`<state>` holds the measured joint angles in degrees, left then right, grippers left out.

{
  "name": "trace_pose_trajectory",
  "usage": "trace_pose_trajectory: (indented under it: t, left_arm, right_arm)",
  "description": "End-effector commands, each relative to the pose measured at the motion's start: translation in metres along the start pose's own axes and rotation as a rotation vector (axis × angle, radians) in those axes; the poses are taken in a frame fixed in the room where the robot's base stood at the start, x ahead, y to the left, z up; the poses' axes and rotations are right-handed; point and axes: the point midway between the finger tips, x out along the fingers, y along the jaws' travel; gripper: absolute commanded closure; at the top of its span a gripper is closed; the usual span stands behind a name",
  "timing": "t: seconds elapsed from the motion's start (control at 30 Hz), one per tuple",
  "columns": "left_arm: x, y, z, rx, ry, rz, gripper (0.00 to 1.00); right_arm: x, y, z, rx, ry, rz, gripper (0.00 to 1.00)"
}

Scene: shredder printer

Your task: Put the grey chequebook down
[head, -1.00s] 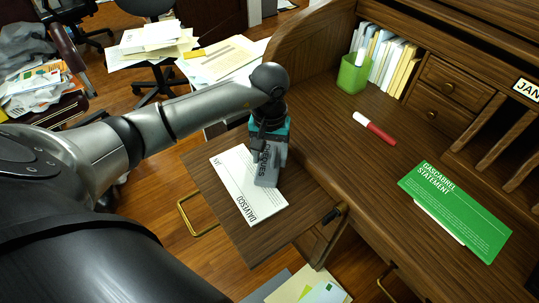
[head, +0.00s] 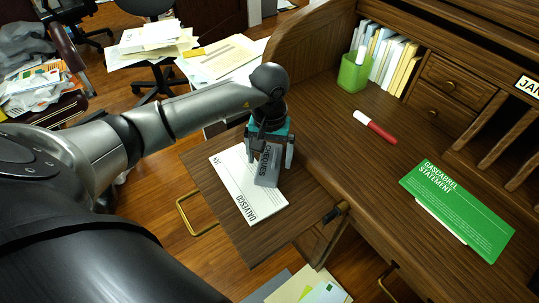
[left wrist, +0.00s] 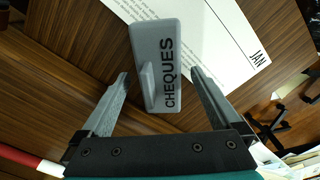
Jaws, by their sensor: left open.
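The grey chequebook (head: 266,168), marked CHEQUES, is at the pull-out board (head: 205,178) on the left of the desk. It overlaps the edge of a white printed document (head: 244,194). In the left wrist view the chequebook (left wrist: 155,45) shows its lettering and a raised flap-like part between the fingers. My left gripper (head: 270,158) is open above it, one finger on each side. In the left wrist view the fingers (left wrist: 160,76) stand clear of its sides. My right gripper is not in view.
A red and white marker (head: 377,129) and a green statement (head: 458,205) lie on the desk top. A green holder (head: 353,73) and upright papers stand at the back. The desk between them is clear. Papers lie on the floor below.

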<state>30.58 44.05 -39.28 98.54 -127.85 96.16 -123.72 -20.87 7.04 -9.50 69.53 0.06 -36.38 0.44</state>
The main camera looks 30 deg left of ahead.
Motion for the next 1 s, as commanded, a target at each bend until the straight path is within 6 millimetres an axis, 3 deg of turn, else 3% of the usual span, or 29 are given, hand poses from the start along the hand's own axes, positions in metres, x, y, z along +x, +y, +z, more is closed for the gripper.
trace_pose_trajectory:
  t: [0.37, 1.0]
  left_arm:
    - [-0.009, 0.000, 0.000, 0.000, -0.001, 0.001, 0.02]
    - [-0.106, 0.000, -0.001, -0.001, 0.002, 0.000, 0.02]
  right_arm:
    - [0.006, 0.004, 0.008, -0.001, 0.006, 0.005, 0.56]
    - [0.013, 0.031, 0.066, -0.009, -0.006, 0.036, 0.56]
